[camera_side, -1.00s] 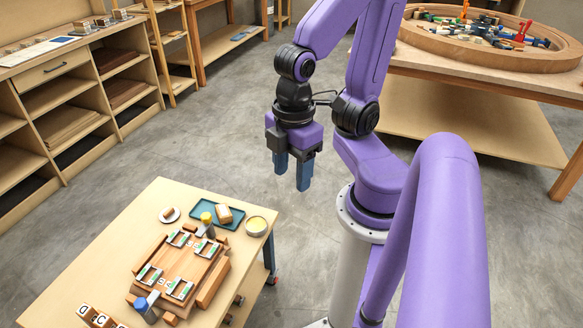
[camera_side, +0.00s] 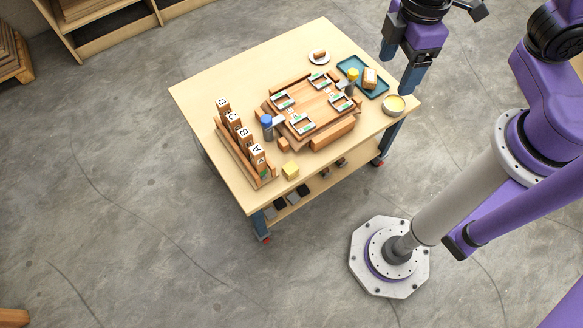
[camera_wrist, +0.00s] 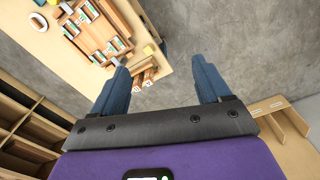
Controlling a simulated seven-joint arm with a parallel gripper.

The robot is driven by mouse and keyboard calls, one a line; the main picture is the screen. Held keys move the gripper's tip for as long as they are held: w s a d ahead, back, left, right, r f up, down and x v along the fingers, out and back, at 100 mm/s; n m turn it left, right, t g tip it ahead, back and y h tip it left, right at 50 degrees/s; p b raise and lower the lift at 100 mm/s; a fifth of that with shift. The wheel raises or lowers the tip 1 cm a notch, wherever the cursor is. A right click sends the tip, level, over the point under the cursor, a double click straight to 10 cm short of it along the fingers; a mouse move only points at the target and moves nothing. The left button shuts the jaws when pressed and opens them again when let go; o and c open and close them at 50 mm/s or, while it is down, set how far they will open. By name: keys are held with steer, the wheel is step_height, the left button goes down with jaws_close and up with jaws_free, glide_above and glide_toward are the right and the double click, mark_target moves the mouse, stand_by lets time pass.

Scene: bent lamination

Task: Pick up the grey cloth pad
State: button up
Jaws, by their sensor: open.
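I cannot make out a clearly grey cloth pad in either view. Several small dark flat pieces (camera_side: 280,202) lie on the table's lower shelf, too small to identify. A teal tray (camera_side: 349,65) at the table's back right holds a tan and white block (camera_side: 370,78) and a yellow-capped bottle (camera_side: 352,76) stands by it. My gripper (camera_side: 397,76) is open and empty, its blue fingers pointing down by the table's right corner in the side view.
The table's front left is bare.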

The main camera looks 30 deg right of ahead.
steer(key=w+a+f+n, duration=0.1)
steer(key=w+a+f, duration=0.5)
steer(key=w, duration=0.1)
steer(key=n, duration=0.3)
glide_above(290, 168)
step_height(290, 168, down, 23)
steer(key=f, duration=1.2)
steer(key=shift+d+f, duration=0.2)
steer(key=shift+d, duration=0.1)
steer(key=shift+s+a+f, duration=0.1)
steer(key=shift+a+f, duration=0.05)
steer(key=shift+f, duration=1.3)
steer(key=shift+a+f, duration=0.15)
steer(key=shift+f, duration=1.25)
steer(key=c, duration=1.2)
steer(key=shift+r, duration=0.15)
